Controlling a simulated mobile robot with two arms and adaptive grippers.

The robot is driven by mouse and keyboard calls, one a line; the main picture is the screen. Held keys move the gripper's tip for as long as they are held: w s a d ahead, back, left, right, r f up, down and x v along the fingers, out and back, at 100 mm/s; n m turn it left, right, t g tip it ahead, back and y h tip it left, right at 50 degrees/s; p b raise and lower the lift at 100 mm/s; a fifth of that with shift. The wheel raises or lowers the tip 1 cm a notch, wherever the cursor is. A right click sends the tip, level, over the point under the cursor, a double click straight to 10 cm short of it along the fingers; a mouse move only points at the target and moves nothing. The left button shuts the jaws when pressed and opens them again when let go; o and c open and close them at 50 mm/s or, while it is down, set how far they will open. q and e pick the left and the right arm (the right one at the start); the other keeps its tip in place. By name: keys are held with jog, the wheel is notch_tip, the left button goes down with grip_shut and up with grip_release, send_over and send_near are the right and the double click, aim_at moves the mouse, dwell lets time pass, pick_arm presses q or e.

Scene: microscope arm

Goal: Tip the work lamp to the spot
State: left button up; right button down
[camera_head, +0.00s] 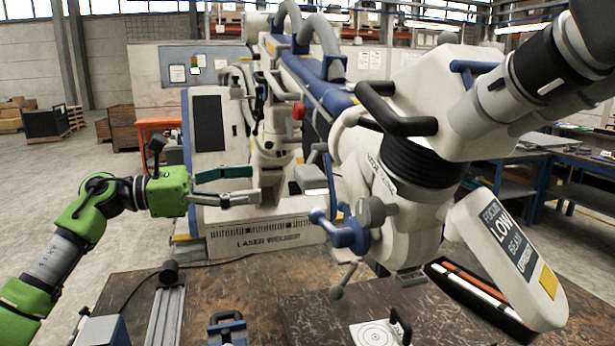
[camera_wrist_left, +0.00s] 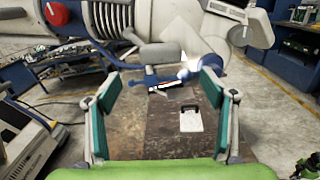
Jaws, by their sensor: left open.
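My left gripper (camera_head: 254,184) is open and empty, its fingers pointing right in the head view. A light-grey box-like head (camera_head: 312,178) sits just right of its fingertips, apart from them; I cannot tell for sure whether this is the work lamp. In the left wrist view the open left gripper (camera_wrist_left: 158,88) frames a grey rounded housing (camera_wrist_left: 160,55), with a bright white glow at its right. A white plate with rings and a black handle (camera_head: 375,334), possibly the spot, lies on the bench; it also shows in the wrist view (camera_wrist_left: 191,118). My right gripper is not seen.
The large white microscope body (camera_head: 405,190) with blue knobs (camera_head: 342,232) fills the centre right. Below are the dark bench top (camera_head: 265,280), a metal rail (camera_head: 166,315), a blue clamp (camera_head: 228,328) and an open black case (camera_head: 470,295). Open floor lies left.

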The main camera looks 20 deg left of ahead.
aim_at(298, 177)
pick_arm(q)
jog(key=p+x, duration=0.4)
jog(key=x, duration=0.7)
jog(key=shift+w+d+r, duration=0.1)
jog(key=shift+w+d, duration=0.3)
jog(key=shift+d, duration=0.15)
